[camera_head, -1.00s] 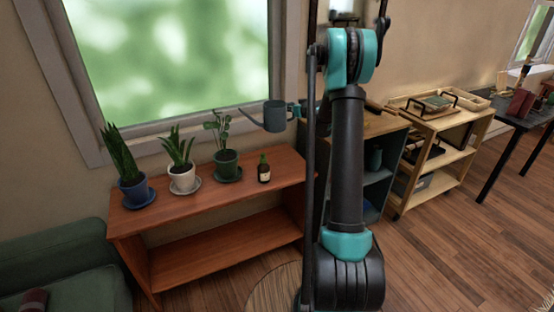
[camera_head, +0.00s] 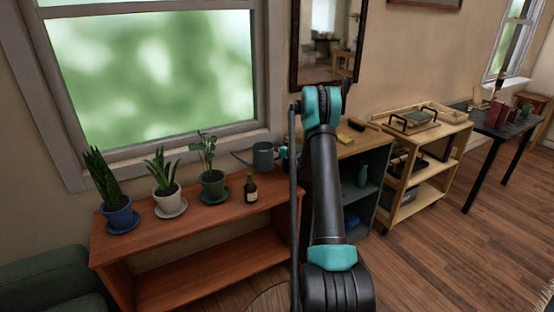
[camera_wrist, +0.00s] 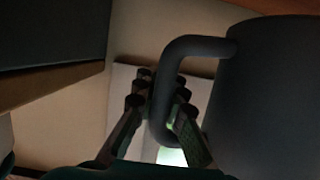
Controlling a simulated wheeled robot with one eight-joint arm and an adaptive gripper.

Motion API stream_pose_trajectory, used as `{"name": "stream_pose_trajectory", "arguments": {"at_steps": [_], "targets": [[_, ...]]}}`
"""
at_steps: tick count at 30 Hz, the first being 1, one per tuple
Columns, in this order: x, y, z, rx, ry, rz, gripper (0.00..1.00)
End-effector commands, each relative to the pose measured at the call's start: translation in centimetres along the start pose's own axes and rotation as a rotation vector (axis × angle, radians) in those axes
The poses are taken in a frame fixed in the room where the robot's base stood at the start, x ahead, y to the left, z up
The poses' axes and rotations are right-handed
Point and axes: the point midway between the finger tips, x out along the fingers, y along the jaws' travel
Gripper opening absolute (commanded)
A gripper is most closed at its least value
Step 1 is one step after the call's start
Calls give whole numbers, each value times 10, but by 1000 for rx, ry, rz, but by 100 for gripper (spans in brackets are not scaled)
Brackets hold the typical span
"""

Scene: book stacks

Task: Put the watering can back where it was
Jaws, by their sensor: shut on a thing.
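The grey watering can (camera_head: 263,157) is at the back right end of the reddish wooden shelf (camera_head: 215,216), with its spout pointing left. It looks upright. I cannot tell whether its base touches the shelf top or hangs just above it. My gripper (camera_head: 284,153) is at the can's right side, partly hidden by my arm. In the wrist view my gripper (camera_wrist: 158,95) has its fingers on either side of the can's looped handle (camera_wrist: 190,45), and the can's dark body (camera_wrist: 270,95) fills the right side.
Potted plants in a green-grey pot (camera_head: 212,185), a white pot (camera_head: 167,197) and a blue pot (camera_head: 119,214) stand to the left on saucers. A dark cabinet (camera_head: 368,200) is to the right, and the window is behind.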

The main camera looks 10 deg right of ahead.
Motion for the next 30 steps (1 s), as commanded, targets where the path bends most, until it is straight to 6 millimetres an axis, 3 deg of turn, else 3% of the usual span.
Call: {"name": "stream_pose_trajectory", "arguments": {"at_steps": [18,29,30], "targets": [[17,1,54,2,1,0,0],[18,1,57,2,1,0,0],[18,1,59,0,0,0,10]]}}
